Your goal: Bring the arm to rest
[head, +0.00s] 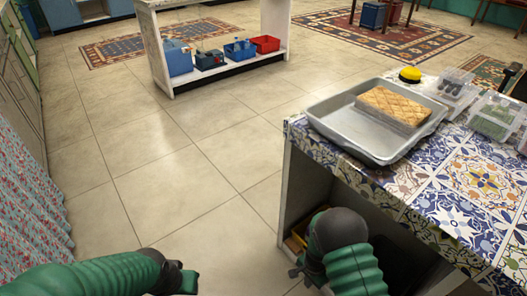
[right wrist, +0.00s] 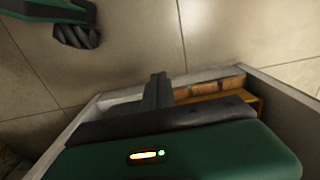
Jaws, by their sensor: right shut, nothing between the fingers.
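My right arm, green with a dark wrist, reaches down beside the open front of the tiled counter (head: 409,184) in the head view. My right gripper (head: 294,271) is low near the counter's lower left side, partly hidden by its own arm. In the right wrist view its dark fingers (right wrist: 158,88) are together with nothing between them, in front of the counter's lower compartment. My left gripper (head: 188,280) is over the floor at the bottom left of the head view. It also shows at the top left of the right wrist view (right wrist: 78,36); its jaws are unclear.
A grey tray (head: 345,134) with a brown block (head: 394,106) stands on the counter, near a yellow round thing (head: 410,74) and clear containers (head: 493,117). A box with brown pieces (right wrist: 222,87) sits in the compartment. Floor between my arms and the white shelf (head: 222,72) is clear.

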